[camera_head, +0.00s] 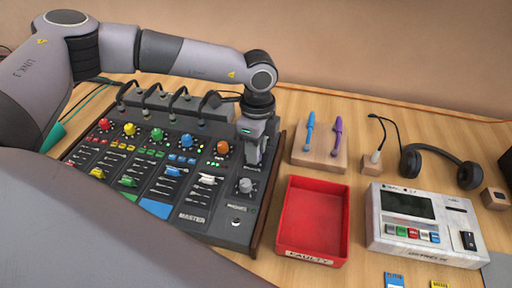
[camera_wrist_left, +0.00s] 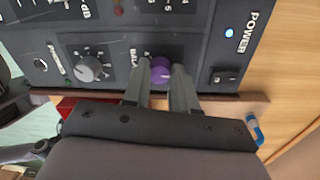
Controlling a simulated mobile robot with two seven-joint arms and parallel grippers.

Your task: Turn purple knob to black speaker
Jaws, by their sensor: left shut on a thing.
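The purple knob (camera_wrist_left: 161,69) sits on the dark mixer panel between the two fingers of my left gripper (camera_wrist_left: 158,75) in the left wrist view. The gripper is shut on it, one finger on each side. In the head view my left gripper (camera_head: 254,148) reaches down to the right side of the mixer (camera_head: 205,222) and hides the purple knob. A dark box (camera_head: 507,164) is cut off at the right edge of the head view; I cannot tell whether it is the black speaker. My right gripper is not in view.
A grey knob (camera_head: 245,185) stands close to my left gripper. A red tray (camera_head: 312,251), a wooden block (camera_head: 309,159) with blue and purple sticks, headphones (camera_head: 468,175) and a white device (camera_head: 385,243) stand to the right. Cables and plugs line the mixer's back.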

